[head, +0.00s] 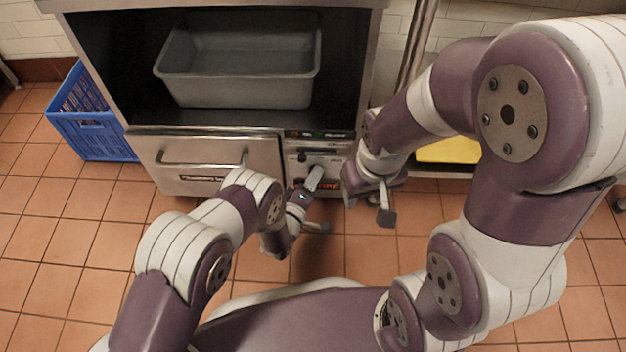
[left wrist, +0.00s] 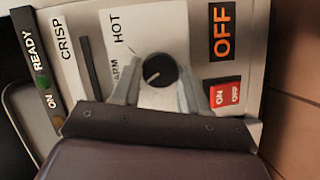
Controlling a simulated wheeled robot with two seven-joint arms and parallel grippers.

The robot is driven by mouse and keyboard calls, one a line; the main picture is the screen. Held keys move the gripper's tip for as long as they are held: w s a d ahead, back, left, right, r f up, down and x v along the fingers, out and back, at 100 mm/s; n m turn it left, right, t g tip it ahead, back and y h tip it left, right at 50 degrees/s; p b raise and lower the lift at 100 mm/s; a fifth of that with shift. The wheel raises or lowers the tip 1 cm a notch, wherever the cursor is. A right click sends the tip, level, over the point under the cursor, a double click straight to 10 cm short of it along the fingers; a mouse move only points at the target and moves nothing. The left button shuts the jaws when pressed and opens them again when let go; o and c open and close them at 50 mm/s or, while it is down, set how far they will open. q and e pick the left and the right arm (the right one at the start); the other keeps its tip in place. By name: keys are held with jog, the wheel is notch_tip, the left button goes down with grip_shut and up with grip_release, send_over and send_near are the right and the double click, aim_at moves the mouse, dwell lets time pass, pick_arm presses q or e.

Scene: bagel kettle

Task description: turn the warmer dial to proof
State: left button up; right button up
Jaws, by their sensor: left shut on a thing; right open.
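The warmer dial (left wrist: 160,70) is a black round knob with a white mark, on a pale panel in the left wrist view. The mark points down-left in that picture, toward a partly hidden label ending in "ARM". "HOT" and "CRISP" also show; I see no proof label. My left gripper (left wrist: 158,88) has a finger on each side of the dial and is shut on it. In the head view my left gripper (head: 314,178) is at the warmer's control panel (head: 322,146) and hides the dial. My right gripper (head: 367,198) is open and empty, just right of the panel.
A red on/off switch (left wrist: 225,93) sits right of the dial in the left wrist view. A drawer (head: 205,165) is left of the panel, below an open bay with a grey pan (head: 240,92). A blue crate (head: 95,135) stands left on the tiled floor.

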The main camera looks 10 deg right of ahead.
pick_arm(q)
jog(key=shift+f+n+t+h+b, duration=0.15)
jog(key=shift+n+t+h+b, duration=0.15)
jog(key=shift+n, duration=0.65)
jog(key=shift+f+n+t+h+b, duration=0.1)
jog(key=shift+n+t+h+b, duration=0.15)
jog(key=shift+n, duration=0.7)
jog(key=o, duration=1.1)
jog(key=shift+a, duration=0.1)
jog(key=shift+c, duration=0.2)
